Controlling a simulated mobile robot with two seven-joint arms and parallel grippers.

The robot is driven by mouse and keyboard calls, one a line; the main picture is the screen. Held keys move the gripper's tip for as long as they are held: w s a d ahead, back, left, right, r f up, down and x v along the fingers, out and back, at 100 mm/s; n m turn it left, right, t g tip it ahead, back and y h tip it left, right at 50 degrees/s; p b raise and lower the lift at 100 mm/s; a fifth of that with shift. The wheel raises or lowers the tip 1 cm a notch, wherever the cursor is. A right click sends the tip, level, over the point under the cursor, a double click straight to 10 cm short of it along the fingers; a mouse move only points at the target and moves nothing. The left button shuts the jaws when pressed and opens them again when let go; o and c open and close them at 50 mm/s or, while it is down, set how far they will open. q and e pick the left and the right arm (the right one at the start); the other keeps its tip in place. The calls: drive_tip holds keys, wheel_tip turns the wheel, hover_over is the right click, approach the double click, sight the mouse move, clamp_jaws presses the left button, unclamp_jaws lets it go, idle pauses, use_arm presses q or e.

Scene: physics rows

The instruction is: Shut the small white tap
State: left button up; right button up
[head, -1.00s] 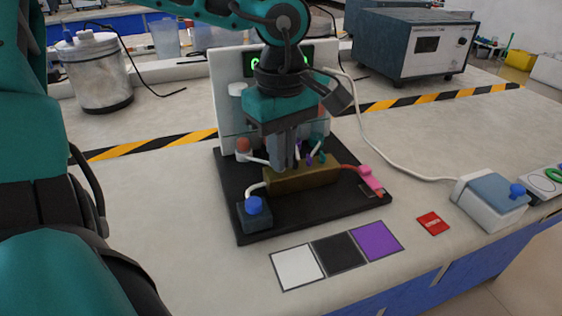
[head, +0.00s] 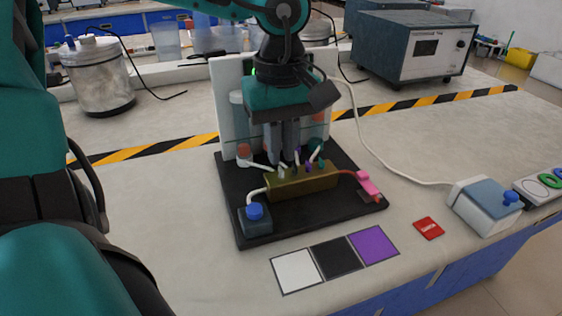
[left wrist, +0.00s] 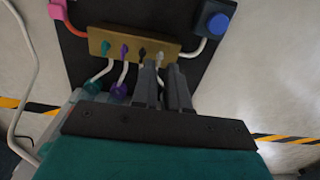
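The brass block (head: 302,182) stands on a black base plate and carries a row of small coloured taps. The small white tap (head: 283,173) is at the left end of the row in the head view; it also shows in the left wrist view (left wrist: 160,57), beside a black tap (left wrist: 143,51). A purple tap (left wrist: 123,50) and a teal tap (left wrist: 105,47) follow. My left gripper (head: 282,162) points down just above and behind the white tap. Its fingers (left wrist: 161,68) are a small gap apart, with nothing visibly held. The fingers partly hide the tubes behind. My right gripper is out of view.
A blue button box (head: 255,219) stands at the plate's front left, and a pink clip (head: 368,184) at its right. An upright panel (head: 226,110) is close behind the gripper. White, black and purple squares (head: 335,257) lie in front on clear bench.

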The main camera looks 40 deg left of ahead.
use_arm(q)
drive_tip(key=shift+r+p, duration=1.3)
drive_tip(key=shift+r, duration=0.85)
